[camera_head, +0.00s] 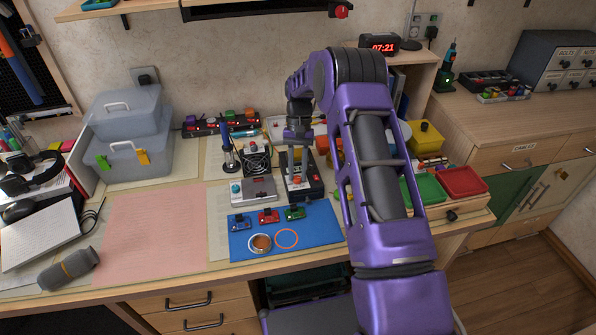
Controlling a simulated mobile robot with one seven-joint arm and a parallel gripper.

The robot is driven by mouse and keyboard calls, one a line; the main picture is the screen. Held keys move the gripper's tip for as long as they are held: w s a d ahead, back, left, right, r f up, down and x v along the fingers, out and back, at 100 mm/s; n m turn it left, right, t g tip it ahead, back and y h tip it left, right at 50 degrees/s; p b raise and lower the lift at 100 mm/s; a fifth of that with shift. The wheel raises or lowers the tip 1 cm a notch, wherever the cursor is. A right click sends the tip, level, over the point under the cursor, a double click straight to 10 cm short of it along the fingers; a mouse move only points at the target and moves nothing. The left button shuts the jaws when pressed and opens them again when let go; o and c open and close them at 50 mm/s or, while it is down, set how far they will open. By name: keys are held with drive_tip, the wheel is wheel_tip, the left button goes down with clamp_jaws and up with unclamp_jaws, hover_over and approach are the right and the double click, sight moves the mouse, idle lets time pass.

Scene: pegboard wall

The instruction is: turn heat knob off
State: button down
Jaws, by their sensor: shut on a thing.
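A dark box-shaped unit with a pale front panel (304,193) stands on the workbench behind the blue mat. My gripper (297,174) reaches down from above to this unit. Its fingers are closed at the small heat knob on the panel. The fingers and the arm's wrist cover most of the knob, so its turn position cannot be read. Small red and orange spots show on the panel beside the fingers.
Left of the unit stand a fan box (257,163), a grey box with a red knob (252,189) and a blue-handled iron in a stand (228,154). Small boards lie on the blue mat (322,230). Green (428,190) and red trays (463,181) stand right. The pink mat (155,230) is clear.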

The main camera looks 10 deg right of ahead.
idle(0.4)
drive_tip(key=c, duration=0.7)
unclamp_jaws()
drive_tip(key=shift+o, duration=0.2)
drive_tip(key=p+v, duration=0.1)
drive_tip(key=v, duration=1.6)
drive_tip(key=shift+w+r+p, duration=0.15)
drive_tip(key=shift+w+p, duration=0.05)
drive_tip(key=shift+p, duration=0.2)
drive_tip(key=shift+a+r, duration=0.1)
